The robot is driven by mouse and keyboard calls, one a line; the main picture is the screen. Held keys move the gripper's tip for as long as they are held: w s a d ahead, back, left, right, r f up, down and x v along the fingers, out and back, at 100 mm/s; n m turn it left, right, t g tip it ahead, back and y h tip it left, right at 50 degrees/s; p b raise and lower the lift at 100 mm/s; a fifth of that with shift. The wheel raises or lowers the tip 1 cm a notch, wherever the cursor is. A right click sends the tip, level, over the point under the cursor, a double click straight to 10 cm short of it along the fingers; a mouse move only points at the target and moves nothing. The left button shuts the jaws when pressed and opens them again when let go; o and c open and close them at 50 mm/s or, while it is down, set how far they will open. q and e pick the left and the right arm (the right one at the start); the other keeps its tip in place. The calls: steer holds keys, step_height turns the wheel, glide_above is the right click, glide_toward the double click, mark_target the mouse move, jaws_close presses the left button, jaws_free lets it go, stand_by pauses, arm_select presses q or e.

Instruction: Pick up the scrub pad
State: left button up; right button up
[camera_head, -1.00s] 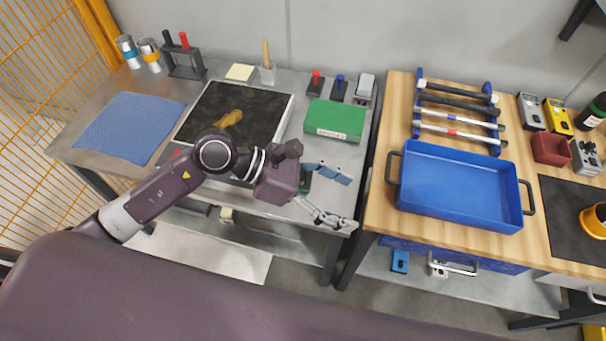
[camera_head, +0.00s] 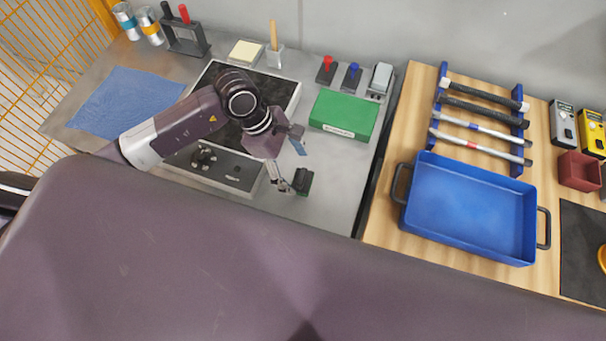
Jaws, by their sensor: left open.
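A small dark green and black block (camera_head: 303,181), which looks like the scrub pad, lies on the grey metal bench (camera_head: 335,190) near its front edge. My left gripper (camera_head: 293,167) is open, with its fingers pointing right toward the block. The lower finger is close to the block's left side; I cannot tell whether it touches. The upper finger, with a blue pad, is above and left of the block. Nothing shows between the fingers. My right gripper is not in view.
A green box (camera_head: 343,114) lies behind the block. A black control panel with knobs (camera_head: 215,165) lies left of the gripper. A blue cloth (camera_head: 125,102) is at the far left. A blue tray (camera_head: 470,208) stands on the wooden bench to the right. Bench space right of the block is clear.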

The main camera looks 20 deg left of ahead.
mark_target(301, 175)
arm_select(q)
steer(key=p+x, duration=0.1)
steer(key=x, duration=0.2)
steer(key=shift+d+f+p, duration=0.25)
steer(key=shift+f+p, duration=0.05)
steer(key=shift+d+f, duration=0.15)
steer(key=shift+f, duration=0.45)
steer(key=c, duration=1.2)
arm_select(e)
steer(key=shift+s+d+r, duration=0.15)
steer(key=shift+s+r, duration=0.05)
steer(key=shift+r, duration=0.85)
arm_select(q)
steer(key=shift+r, duration=0.15)
steer(key=shift+c, duration=0.2)
step_height(301, 175, up, 20)
steer(key=b, duration=0.3)
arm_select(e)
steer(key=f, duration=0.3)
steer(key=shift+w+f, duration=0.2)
